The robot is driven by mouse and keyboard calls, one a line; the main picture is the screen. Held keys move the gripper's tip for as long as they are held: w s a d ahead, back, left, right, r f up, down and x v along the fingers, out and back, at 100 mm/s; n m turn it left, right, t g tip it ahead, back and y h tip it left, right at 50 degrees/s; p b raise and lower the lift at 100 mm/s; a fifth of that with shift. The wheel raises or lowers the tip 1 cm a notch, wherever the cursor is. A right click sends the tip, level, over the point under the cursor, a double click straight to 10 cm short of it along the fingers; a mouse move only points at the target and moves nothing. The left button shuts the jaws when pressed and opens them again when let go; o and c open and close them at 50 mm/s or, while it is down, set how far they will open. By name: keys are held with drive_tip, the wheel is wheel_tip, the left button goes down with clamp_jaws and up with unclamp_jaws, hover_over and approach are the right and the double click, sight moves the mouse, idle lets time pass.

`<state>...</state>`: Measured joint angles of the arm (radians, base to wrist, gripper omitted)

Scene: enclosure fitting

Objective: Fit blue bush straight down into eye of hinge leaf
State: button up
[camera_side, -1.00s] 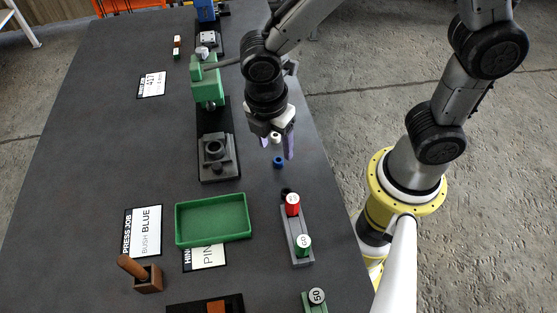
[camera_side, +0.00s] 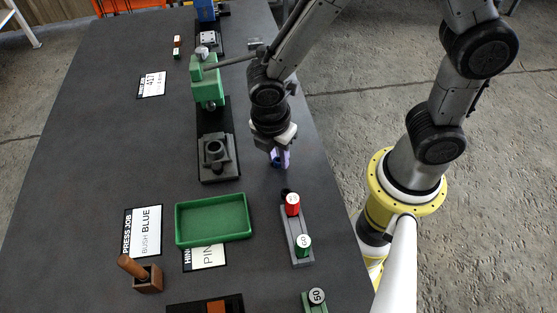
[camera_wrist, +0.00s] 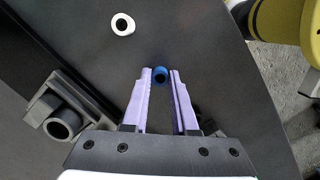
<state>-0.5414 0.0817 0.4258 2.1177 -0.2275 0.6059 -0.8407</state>
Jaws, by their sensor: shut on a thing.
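The blue bush (camera_wrist: 160,74) is a small ring between the purple fingertips of my gripper (camera_wrist: 161,75) in the wrist view. My gripper, also in the side view (camera_side: 280,160), is low over the right part of the table and shut on the bush. The fingers mostly hide the bush in the side view. A grey part with a round upright eye, which looks like the hinge leaf (camera_side: 216,151), sits on a black base left of my gripper. Its open eye also shows in the wrist view (camera_wrist: 59,125). The bush is apart from it.
A white ring (camera_wrist: 122,24) lies on the table near my gripper. A green press (camera_side: 208,88) stands behind the eye. A green tray (camera_side: 213,219), a grey rack (camera_side: 298,229) with red and green cylinders, and a brown block (camera_side: 148,280) are in front.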

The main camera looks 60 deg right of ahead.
clamp_jaws()
drive_tip(key=shift+r, duration=0.8)
drive_tip(key=s+d+r, duration=0.6)
drive_tip(key=s+r, duration=0.6)
drive_tip(key=w+a+r, duration=0.2)
drive_tip(key=w+a, duration=0.2)
drive_tip(key=w, duration=0.2)
drive_tip(key=w+a+r, duration=0.3)
drive_tip(key=w+a, duration=0.1)
drive_tip(key=w, duration=0.2)
drive_tip(key=w+a+f, duration=0.2)
drive_tip(key=w+f, duration=0.1)
drive_tip(key=w, duration=0.3)
drive_tip(key=w+a+f, duration=0.2)
drive_tip(key=w+f, duration=0.1)
drive_tip(key=w, duration=0.3)
drive_tip(key=shift+a+f, duration=0.25)
drive_tip(key=shift+a, duration=0.05)
